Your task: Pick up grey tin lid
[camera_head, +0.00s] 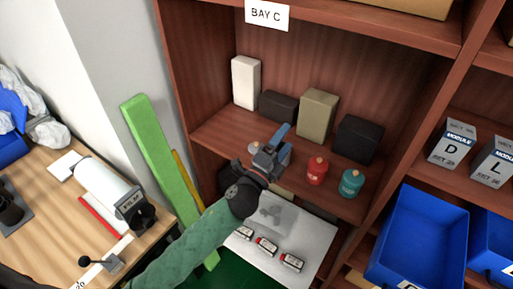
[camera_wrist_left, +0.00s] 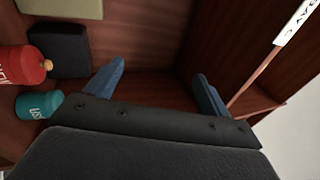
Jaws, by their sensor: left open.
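In the head view, a small grey tin (camera_head: 253,148) with a pale orange knob on its lid shows just left of my left gripper, on the middle shelf of Bay C. The gripper partly covers it, so I cannot tell how the lid sits. My left gripper (camera_head: 282,142) is over the front of this shelf, between the grey tin and a red tin (camera_head: 317,172). In the left wrist view its two blue fingers (camera_wrist_left: 160,75) are spread apart with nothing between them. The grey tin does not show there. My right gripper is not in view.
A teal tin (camera_head: 351,184) stands right of the red tin. Behind are a white box (camera_head: 245,82), an olive box (camera_head: 318,114) and dark boxes (camera_head: 358,139). Below lies a white board (camera_head: 312,233) with several small red-and-white items. A shelf side wall (camera_head: 193,75) bounds the left.

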